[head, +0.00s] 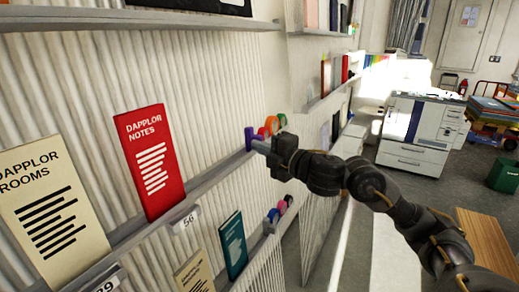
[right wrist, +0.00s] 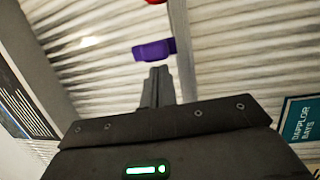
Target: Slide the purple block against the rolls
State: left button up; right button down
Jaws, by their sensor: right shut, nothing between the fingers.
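The purple block (head: 249,138) stands on the upper wall shelf, at the left of a short row of coloured rolls (head: 271,123). The block (right wrist: 153,51) also shows in the right wrist view, just beyond my fingertips. The edge of a red roll (right wrist: 155,1) shows at the top there, with a gap between it and the block. My right gripper (head: 258,146) is shut and empty, its tips close to the block; I cannot tell if they touch it. My left gripper is not in view.
A red book (head: 147,160) stands left on the same shelf (head: 170,215). A teal book (head: 233,245) and more rolls (head: 283,208) are on the shelf below. Another shelf (head: 140,20) runs above. A white printer (head: 420,135) stands farther back.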

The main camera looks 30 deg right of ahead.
jog(key=d, duration=0.1)
jog(key=w+d, duration=0.2)
jog(key=shift+d+b, duration=0.3)
jog(key=shift+b, duration=0.1)
jog(key=shift+s+a, duration=0.15)
jog(key=s+b, duration=0.1)
jog(key=s, duration=1)
jog(key=shift+s+a, duration=0.15)
jog(key=shift+s, duration=0.1)
